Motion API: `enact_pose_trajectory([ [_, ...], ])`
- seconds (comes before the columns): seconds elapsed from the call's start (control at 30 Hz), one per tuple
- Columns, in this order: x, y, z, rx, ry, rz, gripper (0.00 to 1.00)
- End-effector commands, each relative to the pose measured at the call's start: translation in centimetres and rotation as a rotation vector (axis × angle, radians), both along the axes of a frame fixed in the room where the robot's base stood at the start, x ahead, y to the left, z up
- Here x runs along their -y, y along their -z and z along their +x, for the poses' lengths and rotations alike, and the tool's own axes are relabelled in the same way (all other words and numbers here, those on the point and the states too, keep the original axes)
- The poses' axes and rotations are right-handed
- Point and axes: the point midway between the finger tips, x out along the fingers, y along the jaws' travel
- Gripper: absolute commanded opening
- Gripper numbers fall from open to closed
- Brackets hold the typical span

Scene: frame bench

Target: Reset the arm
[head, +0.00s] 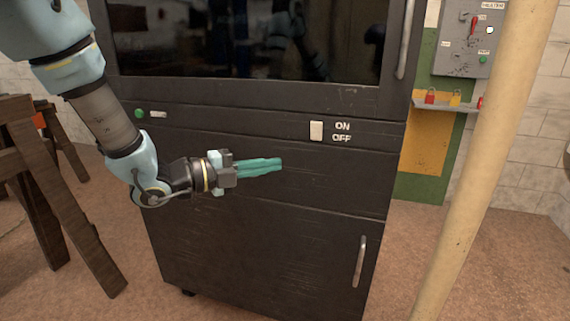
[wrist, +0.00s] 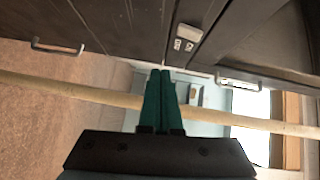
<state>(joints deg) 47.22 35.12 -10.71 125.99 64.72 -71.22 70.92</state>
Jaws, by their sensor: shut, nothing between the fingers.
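My gripper (head: 281,164) has teal fingers that lie together, shut with nothing between them. In the head view it is in front of the black cabinet (head: 200,220), pointing right, below and left of the white ON/OFF switch (head: 316,131). In the wrist view the shut fingers (wrist: 160,75) point up the picture, and the switch (wrist: 187,37) shows beyond their tips, apart from them. My arm reaches in from the upper left with its elbow bent.
A pale pole (head: 490,150) stands right of the cabinet. Behind it are a grey heater panel (head: 467,45) and a shelf (head: 445,105) with padlocks. A dark wooden trestle (head: 50,180) stands at the left. Brown floor (head: 215,308) is open in front of the cabinet.

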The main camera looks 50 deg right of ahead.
Motion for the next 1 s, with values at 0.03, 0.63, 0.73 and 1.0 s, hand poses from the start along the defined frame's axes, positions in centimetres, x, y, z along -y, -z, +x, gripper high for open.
enact_pose_trajectory([
  [0.03, -0.4, 0.1, 0.2, 0.000, -0.001, 0.000, 0.00],
  [0.63, -0.9, 0.1, 0.4, 0.000, 0.001, 0.000, 0.00],
  [0.73, -0.9, 0.1, 0.4, 0.000, 0.001, 0.000, 0.00],
  [1.0, -2.7, -0.1, 8.0, -0.061, -0.260, 0.169, 0.00],
])
